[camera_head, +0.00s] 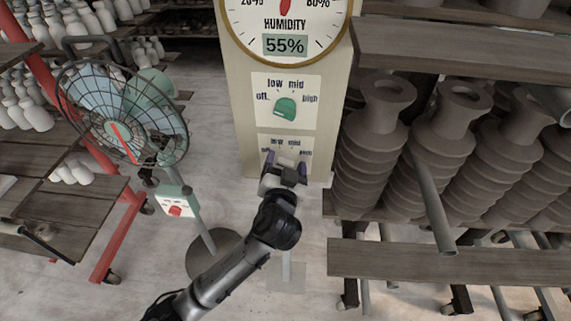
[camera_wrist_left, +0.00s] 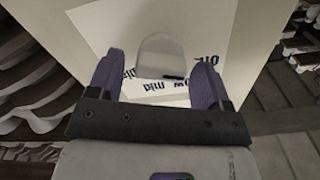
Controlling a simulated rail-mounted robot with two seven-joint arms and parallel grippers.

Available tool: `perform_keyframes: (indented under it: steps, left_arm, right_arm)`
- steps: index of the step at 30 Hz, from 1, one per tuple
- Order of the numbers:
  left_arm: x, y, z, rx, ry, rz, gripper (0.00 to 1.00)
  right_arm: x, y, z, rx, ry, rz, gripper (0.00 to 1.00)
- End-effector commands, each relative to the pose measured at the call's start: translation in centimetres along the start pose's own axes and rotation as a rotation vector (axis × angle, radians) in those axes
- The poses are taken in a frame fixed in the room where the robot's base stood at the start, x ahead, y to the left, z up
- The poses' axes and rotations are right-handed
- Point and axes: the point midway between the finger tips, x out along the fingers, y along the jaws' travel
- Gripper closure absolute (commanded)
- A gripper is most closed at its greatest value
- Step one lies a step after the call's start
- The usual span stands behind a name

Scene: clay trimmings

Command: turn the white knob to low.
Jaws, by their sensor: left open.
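The white knob (camera_wrist_left: 160,56) sits on the lower label plate (camera_wrist_left: 100,22) of the humidity post. In the left wrist view the plate appears turned, with "mid" below the knob and "off" at the right. My left gripper (camera_head: 286,165) is in front of this plate in the head view and largely covers the knob there. In the left wrist view its two purple fingers (camera_wrist_left: 158,82) are open, one on each side of the knob, with visible gaps. I cannot tell which mark the knob points to. My right gripper is not in view.
A green knob (camera_head: 285,108) is on the upper plate, below the humidity display (camera_head: 285,45). A caged fan (camera_head: 120,112) on a stand with a red knob (camera_head: 175,211) is at left. Shelves with ribbed brown vases (camera_head: 369,150) stand close at right.

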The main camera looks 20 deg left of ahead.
Motion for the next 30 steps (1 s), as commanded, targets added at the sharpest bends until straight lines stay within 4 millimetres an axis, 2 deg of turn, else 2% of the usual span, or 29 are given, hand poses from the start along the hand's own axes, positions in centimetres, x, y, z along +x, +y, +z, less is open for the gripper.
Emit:
perform_keyframes:
  steps: [3,18,25,30]
  left_arm:
    - [0.0,0.0,0.0,0.0,0.0,0.0,0.3]
    - [0.0,0.0,0.0,0.001,0.0,0.0,0.77]
    - [0.0,-0.1,-0.1,0.029,-0.001,-0.001,0.77]
    - [0.0,-0.1,-0.4,0.116,-0.003,0.001,0.77]
  right_arm:
    - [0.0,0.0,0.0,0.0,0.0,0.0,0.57]
    - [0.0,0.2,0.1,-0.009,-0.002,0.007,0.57]
    - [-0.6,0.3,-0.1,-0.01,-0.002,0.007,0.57]
    - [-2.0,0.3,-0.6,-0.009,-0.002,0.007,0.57]
